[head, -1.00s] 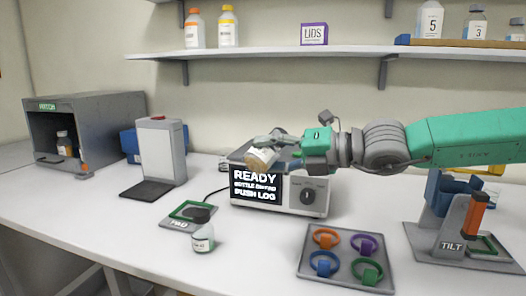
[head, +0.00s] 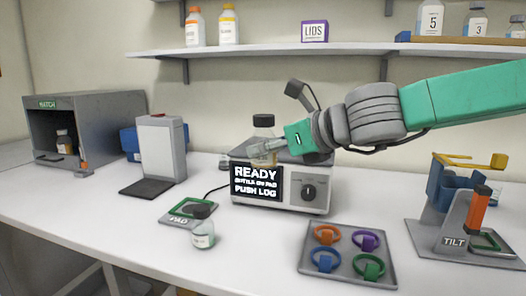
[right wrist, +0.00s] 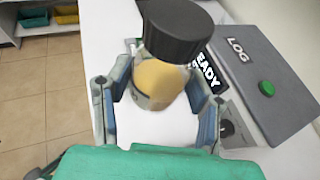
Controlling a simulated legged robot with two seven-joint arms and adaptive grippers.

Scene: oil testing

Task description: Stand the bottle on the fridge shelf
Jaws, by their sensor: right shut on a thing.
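A clear bottle (head: 264,148) with a dark cap and amber contents is upright in my right gripper (head: 270,152), in front of the READY machine's top in the head view. In the right wrist view the same bottle (right wrist: 160,82) sits between the two fingers, its black cap towards the camera. The right gripper is shut on it. I cannot tell whether its base touches the machine. No fridge shelf is clearly recognisable. My left gripper is not in view.
The READY machine (head: 312,207) stands mid-table, with a tray of coloured rings (head: 347,277) in front. A TILT stand (head: 453,228) is at right. A grey HATCH box (head: 97,103) holding a bottle is at left, near a grey-white device (head: 160,148). Wall shelf (head: 260,53) above.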

